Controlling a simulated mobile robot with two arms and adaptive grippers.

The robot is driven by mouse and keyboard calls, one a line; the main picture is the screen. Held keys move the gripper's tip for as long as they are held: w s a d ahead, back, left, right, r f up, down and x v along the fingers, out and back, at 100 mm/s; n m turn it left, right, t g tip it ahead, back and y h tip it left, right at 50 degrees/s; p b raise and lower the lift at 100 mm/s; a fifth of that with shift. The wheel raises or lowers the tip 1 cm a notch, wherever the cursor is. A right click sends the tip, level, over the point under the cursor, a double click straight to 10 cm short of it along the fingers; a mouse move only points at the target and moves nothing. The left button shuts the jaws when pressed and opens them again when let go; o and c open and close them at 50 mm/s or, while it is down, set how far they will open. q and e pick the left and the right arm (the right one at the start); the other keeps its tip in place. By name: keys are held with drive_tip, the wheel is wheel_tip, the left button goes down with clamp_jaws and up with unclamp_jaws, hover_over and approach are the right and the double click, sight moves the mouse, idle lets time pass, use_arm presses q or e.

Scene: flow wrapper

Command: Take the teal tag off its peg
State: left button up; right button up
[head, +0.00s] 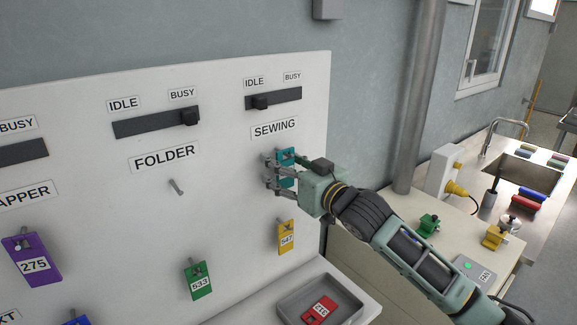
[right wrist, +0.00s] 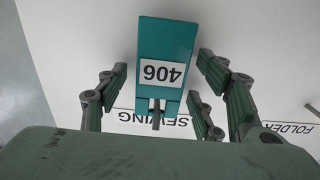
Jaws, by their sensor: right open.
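The teal tag (head: 286,156) hangs on the white board under the SEWING label, partly hidden by my right gripper in the head view. In the right wrist view the teal tag (right wrist: 167,50) shows upside down with the number 406. Its grey peg (right wrist: 156,114) shows at the label end of the tag. My right gripper (head: 269,170) is open at the board, its fingers on either side of the tag. In the right wrist view gaps show between the tag and the fingers. My left gripper is not in view.
A yellow tag (head: 286,237) hangs below, with a green tag (head: 198,280) and a purple tag (head: 32,258) to the left. The FOLDER peg (head: 176,187) is bare. A grey tray (head: 345,294) holding a red tag (head: 319,310) lies below the board.

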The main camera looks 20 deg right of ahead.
sight(287, 163)
drive_tip(key=c, duration=1.2)
drive_tip(key=shift+r+p, duration=0.45)
drive_tip(key=shift+p, duration=0.15)
drive_tip(key=shift+c, duration=0.3)
drive_tip(key=shift+s+d, duration=0.1)
drive_tip(key=shift+s, duration=0.05)
drive_tip(key=shift+v, duration=4.35)
